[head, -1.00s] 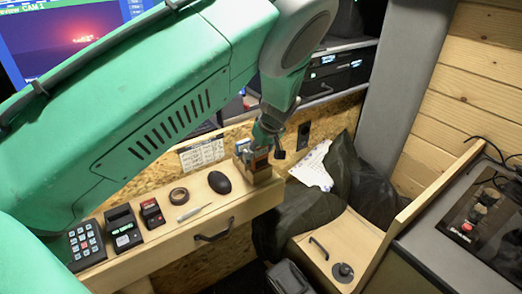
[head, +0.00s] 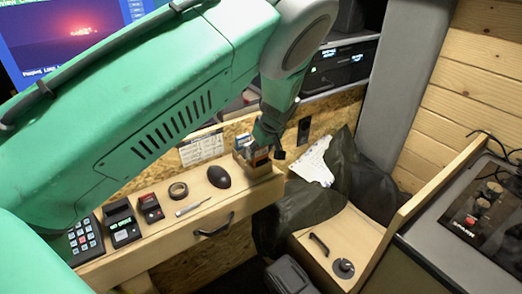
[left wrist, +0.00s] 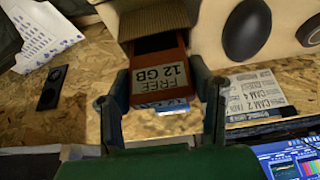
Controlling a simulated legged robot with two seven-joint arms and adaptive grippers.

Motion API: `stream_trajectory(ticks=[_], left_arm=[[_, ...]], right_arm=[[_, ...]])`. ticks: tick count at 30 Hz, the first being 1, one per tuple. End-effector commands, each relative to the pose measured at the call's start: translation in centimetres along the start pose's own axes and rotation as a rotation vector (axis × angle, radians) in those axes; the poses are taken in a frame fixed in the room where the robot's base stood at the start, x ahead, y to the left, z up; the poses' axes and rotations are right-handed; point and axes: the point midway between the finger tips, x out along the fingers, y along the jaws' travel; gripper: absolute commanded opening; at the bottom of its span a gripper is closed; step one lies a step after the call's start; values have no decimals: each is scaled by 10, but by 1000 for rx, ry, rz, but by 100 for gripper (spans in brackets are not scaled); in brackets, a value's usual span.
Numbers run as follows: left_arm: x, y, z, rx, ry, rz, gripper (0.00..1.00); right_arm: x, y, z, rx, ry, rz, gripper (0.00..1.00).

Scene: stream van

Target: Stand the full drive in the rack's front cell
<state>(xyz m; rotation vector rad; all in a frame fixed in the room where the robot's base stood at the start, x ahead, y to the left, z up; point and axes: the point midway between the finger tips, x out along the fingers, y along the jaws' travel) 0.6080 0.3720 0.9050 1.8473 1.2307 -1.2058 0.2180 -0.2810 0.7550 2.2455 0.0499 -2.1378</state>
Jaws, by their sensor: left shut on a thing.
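My left gripper (head: 262,148) is shut on a drive, with one finger on each side of it in the left wrist view (left wrist: 162,100). The drive (left wrist: 160,82) is red-brown with a pale label reading "FREE 12 GB". It shows small and orange in the head view (head: 259,158). The small wooden rack (head: 262,173) stands at the right end of the desk. In the left wrist view the drive is at the rack (left wrist: 152,18), beside a dark opening. I cannot tell how deep it sits. A blue and white thing (left wrist: 172,106) shows behind the drive. My right gripper is not in view.
A black mouse (head: 219,177), a tape roll (head: 178,191), a pen (head: 193,208), a device with a red part (head: 150,208), another with a green display (head: 122,229) and a keypad (head: 84,240) lie on the desk. A printed card (head: 202,148) is behind.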

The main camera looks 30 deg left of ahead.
Motion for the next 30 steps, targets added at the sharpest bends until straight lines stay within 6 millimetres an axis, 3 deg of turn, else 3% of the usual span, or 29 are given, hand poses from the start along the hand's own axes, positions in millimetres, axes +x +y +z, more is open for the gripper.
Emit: stream_trajectory(ticks=[29,30], left_arm=[[20,0,9,0,1,0,16],[20,0,8,0,1,1,58]], right_arm=[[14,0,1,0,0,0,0],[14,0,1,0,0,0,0]])
